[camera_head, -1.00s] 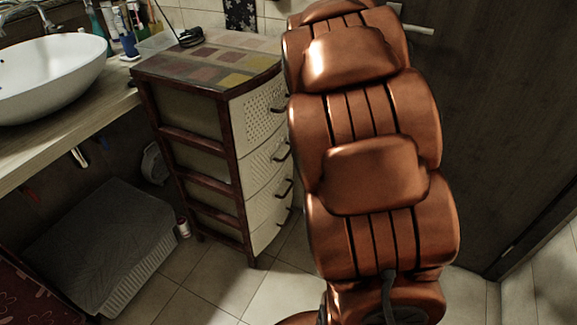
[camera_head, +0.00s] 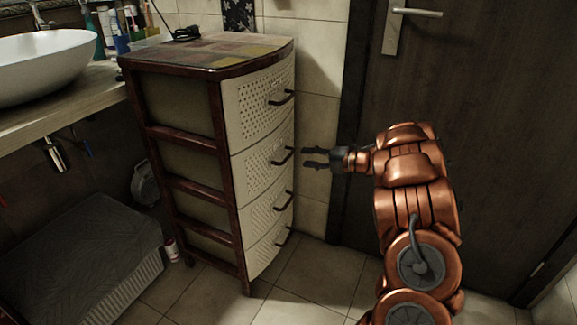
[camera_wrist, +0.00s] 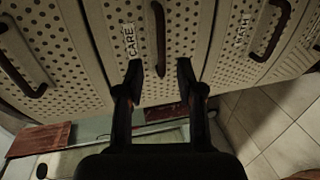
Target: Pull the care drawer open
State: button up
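The care drawer (camera_head: 262,164) is the second from the top in a cream perforated front with a dark frame, and it looks shut. In the wrist view its "CARE" label (camera_wrist: 131,40) stands beside its dark curved handle (camera_wrist: 159,36). That handle also shows in the head view (camera_head: 284,157). My gripper (camera_head: 306,158) is just right of the handle, level with it. In the wrist view my gripper (camera_wrist: 160,70) is open and empty, its two fingers apart, with the handle ahead between them. A gap shows between fingertips and handle.
The top drawer's handle (camera_wrist: 22,72) and the "BATH" drawer's handle (camera_wrist: 270,32) lie either side. A sink (camera_head: 45,65) and counter are left of the cabinet, with a grey box (camera_head: 80,255) below. A dark door (camera_head: 470,120) is at right. Tiled floor in front is clear.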

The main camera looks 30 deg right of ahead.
aim_at(289, 155)
jog(key=b+x, duration=0.1)
jog(key=x, duration=0.6)
jog(key=shift+w+a+f+b, duration=0.2)
jog(key=shift+a+b, duration=0.15)
grip_shut()
dwell(0.5)
